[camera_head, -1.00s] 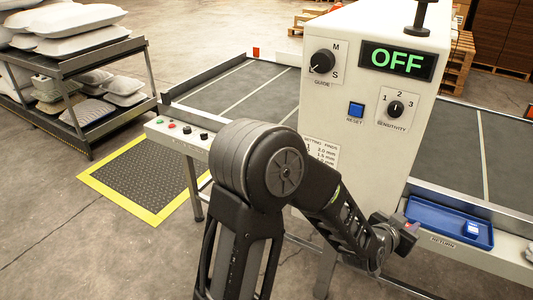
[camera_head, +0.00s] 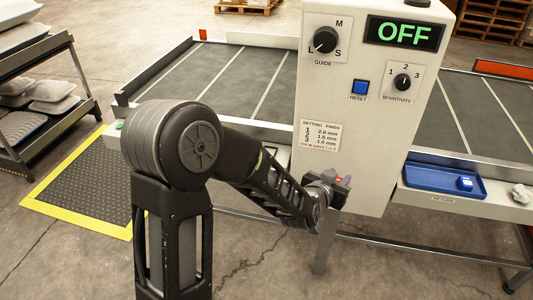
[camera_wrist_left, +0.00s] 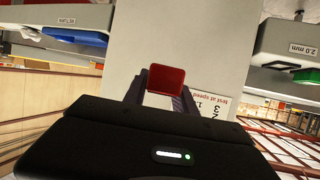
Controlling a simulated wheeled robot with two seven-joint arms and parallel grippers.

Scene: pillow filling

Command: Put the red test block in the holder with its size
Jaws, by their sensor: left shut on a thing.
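My left gripper (camera_head: 336,184) is in front of the lower part of the white control cabinet (camera_head: 372,110). It is shut on the red test block (camera_wrist_left: 166,79), which shows square between the two fingers in the left wrist view. In the head view only a small red bit of the block (camera_head: 339,180) shows. A grey piece labelled 2.0 mm (camera_wrist_left: 301,48) is at the upper right of the wrist view, apart from the block; I cannot tell whether it is the holder. My right gripper is not in view.
A blue tray (camera_head: 430,182) with a blue-and-white block (camera_head: 465,183) sits on the RETURN shelf. The cabinet carries dials, an OFF display and a settings card (camera_head: 320,134). The conveyor (camera_head: 215,80) runs behind it. A pillow rack (camera_head: 50,115) stands at the left.

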